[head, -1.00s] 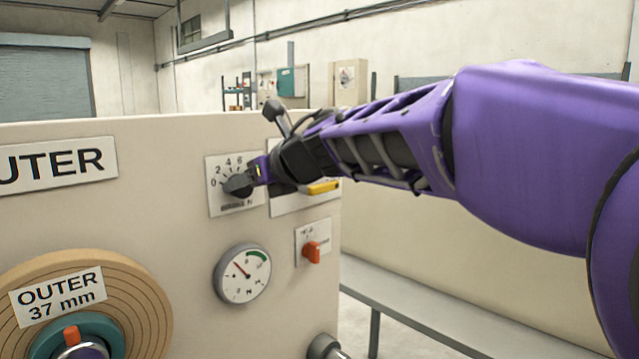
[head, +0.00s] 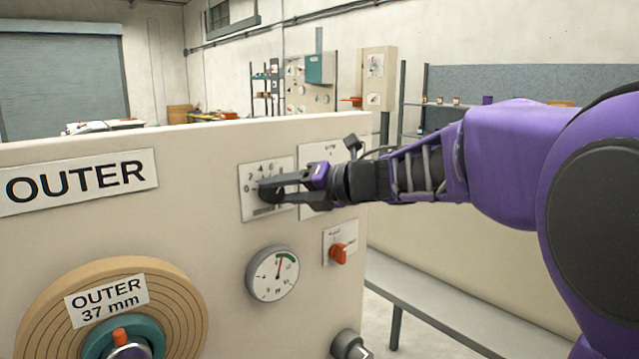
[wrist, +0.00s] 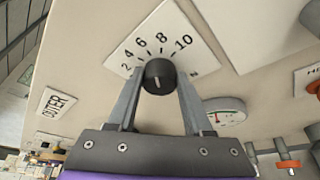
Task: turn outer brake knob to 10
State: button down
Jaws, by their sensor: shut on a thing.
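The outer brake knob (head: 267,190) is a dark round knob on a white scale plate (head: 250,207) on the panel's front. In the wrist view the knob (wrist: 160,70) sits between my two fingers, with 2, 4, 6, 8 and 10 arced around it. A short pale line shows on its face; I cannot tell which number it marks. My gripper (head: 276,188) reaches in from the right and is shut on the knob. In the head view the fingers hide part of the knob and scale.
Below the scale is a round gauge (head: 273,274) with a green arc, its needle near upright. An orange-red switch (head: 338,253) is to its right. The outer roll (head: 50,310) is at lower left. A grey bench (head: 440,313) stands right of the panel.

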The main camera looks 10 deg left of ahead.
jog(key=m+y, duration=0.1)
jog(key=m, duration=0.2)
jog(key=shift+w+d+f+y, duration=0.1)
jog(key=shift+w+f+y, duration=0.05)
jog(key=shift+y, duration=0.25)
jog(key=shift+f+m+y+b, duration=0.1)
jog(key=shift+m+y+b, duration=0.5)
jog(key=shift+m, duration=1.3)
jog(key=shift+y, duration=0.3)
jog(key=shift+c, duration=1.5)
grip_release()
jog(key=shift+f, duration=0.1)
jog(key=shift+d, duration=0.1)
jog(key=v, duration=1.7)
jog(key=shift+r+b, duration=0.2)
jog(key=shift+b, duration=0.1)
jog(key=shift+d, duration=0.1)
